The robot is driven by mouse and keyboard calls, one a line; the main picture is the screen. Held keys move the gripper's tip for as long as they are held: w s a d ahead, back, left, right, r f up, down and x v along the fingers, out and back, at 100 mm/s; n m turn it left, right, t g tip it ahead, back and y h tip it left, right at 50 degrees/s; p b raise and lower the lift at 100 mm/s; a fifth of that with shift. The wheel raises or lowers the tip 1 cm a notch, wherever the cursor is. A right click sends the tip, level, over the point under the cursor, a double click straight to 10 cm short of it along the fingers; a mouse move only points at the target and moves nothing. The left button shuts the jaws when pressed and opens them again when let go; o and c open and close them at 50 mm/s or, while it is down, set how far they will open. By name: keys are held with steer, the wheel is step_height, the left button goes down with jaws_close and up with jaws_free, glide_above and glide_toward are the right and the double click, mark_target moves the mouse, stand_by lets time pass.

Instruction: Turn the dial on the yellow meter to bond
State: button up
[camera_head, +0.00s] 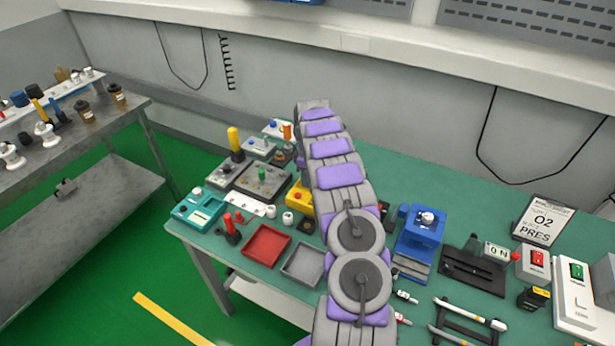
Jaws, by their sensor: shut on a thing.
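My arm rises from the bottom centre and covers the middle of the bench. My gripper cannot be made out; it is hidden behind the arm links or out of sight. A yellow box (299,196) with a red part on top is partly covered by the arm's left side. A small black and yellow device (533,298) lies at the right of the bench. I cannot tell for sure which of these is the yellow meter. No dial or its setting can be read on either.
A grey side table (70,145) stands left. The bench's back right is clear.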

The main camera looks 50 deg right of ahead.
steer(key=c, duration=0.4)
steer(key=shift+r+m, duration=0.1)
steer(key=shift+m, duration=0.2)
steer(key=shift+w+r+m+p, duration=0.1)
steer(key=shift+m+p, duration=0.8)
steer(key=m+p, duration=0.1)
steer(key=m, duration=0.1)
steer(key=shift+m, duration=0.4)
steer(key=m+p, duration=0.2)
steer(key=m, duration=0.1)
steer(key=shift+d+m+t+p, duration=0.1)
steer(key=shift+m+t+p, duration=0.35)
steer(key=shift+m, duration=1.25)
steer(key=o, duration=1)
steer(key=shift+f, duration=0.2)
